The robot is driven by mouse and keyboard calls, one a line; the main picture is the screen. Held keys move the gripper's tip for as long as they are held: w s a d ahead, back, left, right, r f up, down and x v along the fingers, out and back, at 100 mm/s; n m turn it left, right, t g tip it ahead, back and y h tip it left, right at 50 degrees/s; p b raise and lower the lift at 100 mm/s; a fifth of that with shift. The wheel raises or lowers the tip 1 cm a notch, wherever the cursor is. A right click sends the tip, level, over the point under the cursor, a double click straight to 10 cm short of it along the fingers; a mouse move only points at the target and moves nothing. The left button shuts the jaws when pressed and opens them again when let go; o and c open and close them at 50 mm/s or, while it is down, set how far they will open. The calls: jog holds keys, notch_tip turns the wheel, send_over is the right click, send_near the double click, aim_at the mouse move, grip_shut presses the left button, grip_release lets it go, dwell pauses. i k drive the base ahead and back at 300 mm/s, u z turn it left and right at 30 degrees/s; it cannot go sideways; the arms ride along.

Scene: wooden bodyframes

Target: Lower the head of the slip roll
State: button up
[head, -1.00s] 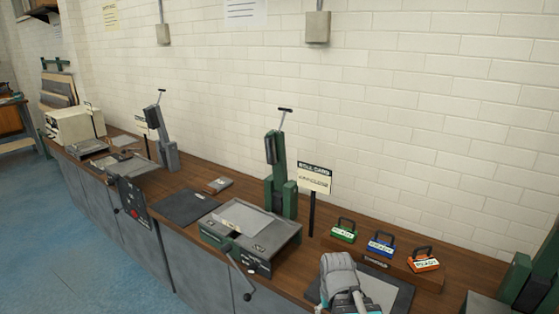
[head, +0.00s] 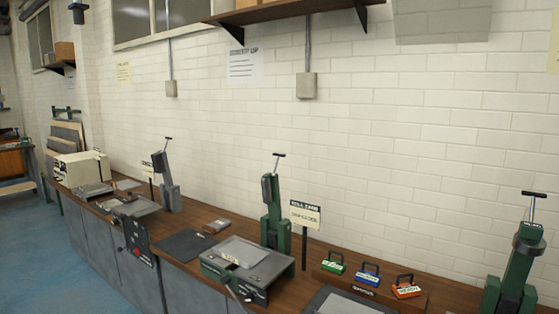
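A green upright machine (head: 274,212) with a tilted head and a T-handle on top stands at the back of the bench, mid-picture. In front of it is a low grey and green unit (head: 246,270) with a flat plate on top and a lever at its front. A sign (head: 305,214) on a post stands just right of them; its small text is not clear. A similar grey upright (head: 166,184) stands farther left, and another green one (head: 518,262) at the right edge. I cannot tell for certain which is the slip roll. My gripper is out of view.
The wooden bench (head: 190,228) runs along the white brick wall. Green, blue and orange handled blocks (head: 368,274) sit on a wooden stand right of the sign. A dark mat (head: 185,244) lies left of the low unit. Blue floor (head: 80,265) is open at left.

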aim_at(274, 208)
jog(key=k, duration=0.75)
jog(key=u, duration=0.4)
jog(key=i, duration=2.05)
jog(key=z, duration=0.5)
